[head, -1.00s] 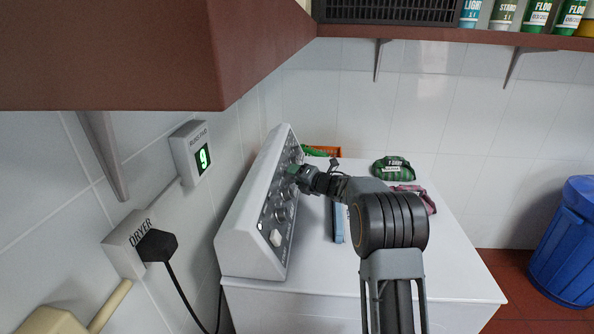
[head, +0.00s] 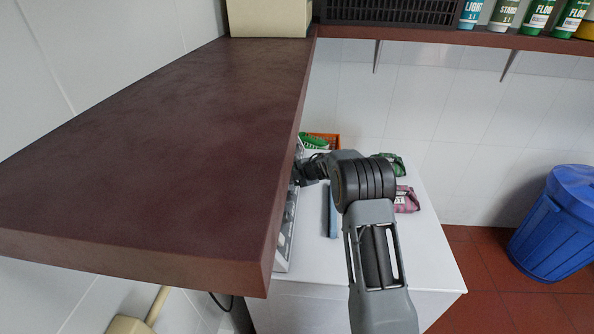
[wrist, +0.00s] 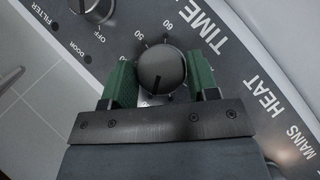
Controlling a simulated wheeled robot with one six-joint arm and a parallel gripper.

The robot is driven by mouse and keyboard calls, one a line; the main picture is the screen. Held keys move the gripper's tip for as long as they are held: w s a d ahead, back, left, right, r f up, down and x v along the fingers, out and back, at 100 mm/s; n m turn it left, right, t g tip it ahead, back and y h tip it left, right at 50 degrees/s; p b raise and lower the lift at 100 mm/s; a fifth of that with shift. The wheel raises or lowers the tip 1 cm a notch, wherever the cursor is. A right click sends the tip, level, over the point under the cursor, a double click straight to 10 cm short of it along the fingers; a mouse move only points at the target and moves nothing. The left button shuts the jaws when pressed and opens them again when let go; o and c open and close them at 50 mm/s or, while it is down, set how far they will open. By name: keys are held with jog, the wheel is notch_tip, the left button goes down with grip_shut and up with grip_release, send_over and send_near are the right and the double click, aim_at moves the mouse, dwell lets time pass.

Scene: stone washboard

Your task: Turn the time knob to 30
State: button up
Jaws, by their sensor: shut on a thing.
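The time knob (wrist: 161,72) is a round dark knob on the grey control panel (wrist: 240,70), beside the word TIME in the wrist view. Its pale pointer line points downward in the picture, toward the gripper body. Some dial numbers, such as 50 and 60, show around its upper left; the rest are hidden or unclear. My gripper (wrist: 160,82) has green-padded fingers on both sides of the knob and is shut on it. In the head view my gripper (head: 307,171) is at the panel (head: 286,232), which the brown shelf mostly hides.
The brown shelf (head: 150,150) juts out above the panel, close to my arm. A white machine top (head: 370,260) holds a blue item (head: 329,210), a pink pack (head: 406,200) and a green pack (head: 393,161). Another knob (wrist: 84,5) is nearby. A blue bin (head: 560,225) stands right.

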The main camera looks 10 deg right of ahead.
jog(key=m+g, duration=0.3)
jog(key=shift+w+r, duration=0.1)
jog(key=shift+w, duration=0.1)
jog(key=shift+w+r+m+g, duration=0.1)
jog(key=shift+m+g, duration=1.4)
jog(key=shift+m, duration=0.1)
jog(key=o, duration=0.7)
jog(key=shift+a, duration=0.1)
jog(key=shift+o, duration=1.1)
jog(key=b+v, duration=0.1)
jog(key=v, duration=1.2)
jog(key=shift+d+r, duration=0.3)
jog(key=shift+d, duration=0.15)
